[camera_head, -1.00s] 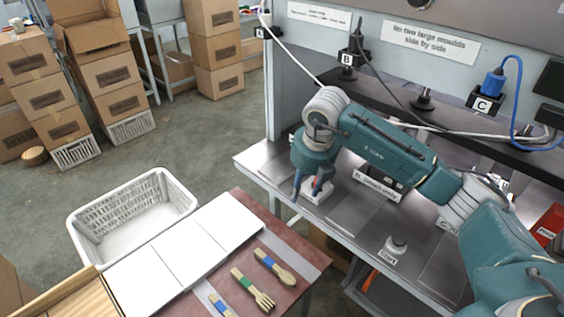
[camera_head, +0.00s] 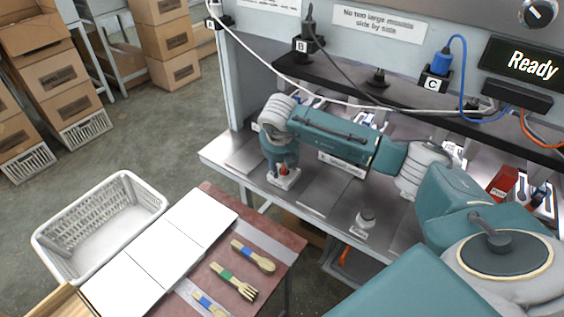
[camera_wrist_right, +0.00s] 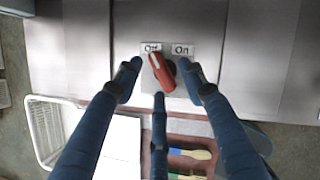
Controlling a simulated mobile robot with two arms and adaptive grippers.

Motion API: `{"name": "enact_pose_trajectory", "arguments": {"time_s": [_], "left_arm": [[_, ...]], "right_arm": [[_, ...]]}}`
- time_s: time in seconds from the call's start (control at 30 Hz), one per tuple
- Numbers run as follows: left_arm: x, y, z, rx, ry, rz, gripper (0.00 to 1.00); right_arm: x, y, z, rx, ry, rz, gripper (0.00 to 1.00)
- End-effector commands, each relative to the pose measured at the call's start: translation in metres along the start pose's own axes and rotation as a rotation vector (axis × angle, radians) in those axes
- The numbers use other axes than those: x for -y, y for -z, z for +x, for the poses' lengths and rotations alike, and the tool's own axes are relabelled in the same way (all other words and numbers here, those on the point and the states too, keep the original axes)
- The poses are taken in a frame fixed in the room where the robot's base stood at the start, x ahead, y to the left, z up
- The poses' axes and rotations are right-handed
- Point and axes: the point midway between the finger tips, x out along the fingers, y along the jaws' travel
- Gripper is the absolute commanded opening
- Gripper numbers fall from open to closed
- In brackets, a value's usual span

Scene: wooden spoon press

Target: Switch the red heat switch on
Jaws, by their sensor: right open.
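The red heat switch (camera_wrist_right: 161,72) is a red lever on a white plate (camera_wrist_right: 148,88) marked Off and On, seen in the right wrist view. Its lever slants, with its upper end toward the Off label (camera_wrist_right: 150,47); the On label (camera_wrist_right: 182,49) is to the right. My right gripper (camera_wrist_right: 159,75) is open, with blue fingers left and right of the lever and a third below it. I cannot tell whether any finger touches it. In the head view, the right gripper (camera_head: 283,164) points down over the switch plate (camera_head: 284,180) at the bench's front edge. My left gripper is not in view.
A display (camera_head: 521,62) reads "Ready". A red table (camera_head: 283,246) with wooden utensils and white tiles stands in front, beside a white basket (camera_head: 100,235). Cables hang along the back panel.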

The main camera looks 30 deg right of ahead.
Motion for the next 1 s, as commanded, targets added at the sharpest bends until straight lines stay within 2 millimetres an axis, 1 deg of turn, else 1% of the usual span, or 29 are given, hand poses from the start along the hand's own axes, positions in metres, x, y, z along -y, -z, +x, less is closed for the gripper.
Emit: {"name": "enact_pose_trajectory", "arguments": {"time_s": [0.13, 0.3, 0.33, 0.37, 0.4, 0.47, 0.5, 0.53, 0.77, 1.0], "left_arm": [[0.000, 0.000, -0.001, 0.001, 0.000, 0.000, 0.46], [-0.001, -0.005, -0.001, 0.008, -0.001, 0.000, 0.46], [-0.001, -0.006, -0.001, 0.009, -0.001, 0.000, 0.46], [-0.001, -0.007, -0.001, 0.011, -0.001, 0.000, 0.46], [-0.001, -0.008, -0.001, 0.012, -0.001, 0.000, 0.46], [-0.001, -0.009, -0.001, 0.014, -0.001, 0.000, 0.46], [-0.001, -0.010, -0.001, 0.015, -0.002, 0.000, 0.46], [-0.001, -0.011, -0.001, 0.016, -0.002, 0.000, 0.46], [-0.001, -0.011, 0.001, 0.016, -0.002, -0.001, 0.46], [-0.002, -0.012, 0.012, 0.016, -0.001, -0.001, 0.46]], "right_arm": [[0.000, 0.000, 0.003, 0.001, 0.000, 0.000, 0.41], [0.000, 0.000, 0.004, 0.001, -0.001, 0.000, 0.41], [0.000, 0.000, 0.003, 0.000, 0.000, 0.000, 0.37], [0.000, 0.000, 0.003, 0.000, -0.001, 0.000, 0.31], [0.000, 0.000, 0.003, 0.000, -0.001, 0.000, 0.23], [0.000, 0.000, 0.003, 0.000, -0.001, 0.000, 0.11], [0.000, 0.000, 0.003, 0.000, -0.001, 0.000, 0.03], [0.000, 0.000, 0.003, 0.000, -0.001, 0.000, 0.00], [-0.001, 0.000, 0.004, 0.001, 0.002, 0.008, 0.00], [-0.003, 0.000, 0.006, 0.002, 0.032, 0.082, 0.00]]}}
